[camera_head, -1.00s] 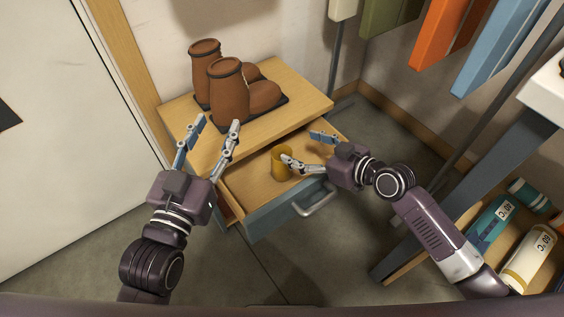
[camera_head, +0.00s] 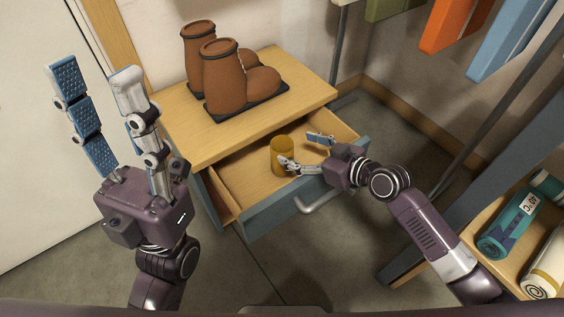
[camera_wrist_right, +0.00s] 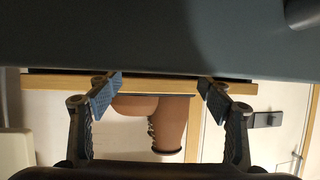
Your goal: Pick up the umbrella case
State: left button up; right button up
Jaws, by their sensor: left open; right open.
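I cannot tell for sure which thing is the umbrella case. A yellow-brown cylinder (camera_head: 282,152) stands upright in the open drawer (camera_head: 245,182). My right gripper (camera_head: 302,150) is open at the drawer's right side, one finger close to the cylinder; whether they touch is unclear. In the right wrist view my right gripper (camera_wrist_right: 160,88) is open with nothing held between its fingers. My left gripper (camera_head: 95,80) is open, empty and raised at the left, fingers pointing up, apart from the cabinet.
Brown boots (camera_head: 227,78) stand on a dark tray on the cabinet top (camera_head: 185,125). The drawer front has a metal handle (camera_head: 318,205). A shelf (camera_head: 475,262) at right holds a teal bottle (camera_head: 508,222) and a white one (camera_head: 545,265). Coloured panels hang above. Floor in front is clear.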

aim_at(274, 141)
jog(key=b+x, duration=0.2)
jog(key=x, duration=0.4)
jog(key=shift+a+f+b, duration=0.15)
jog(key=shift+a+b, duration=0.2)
jog(key=shift+b, duration=0.05)
grip_shut()
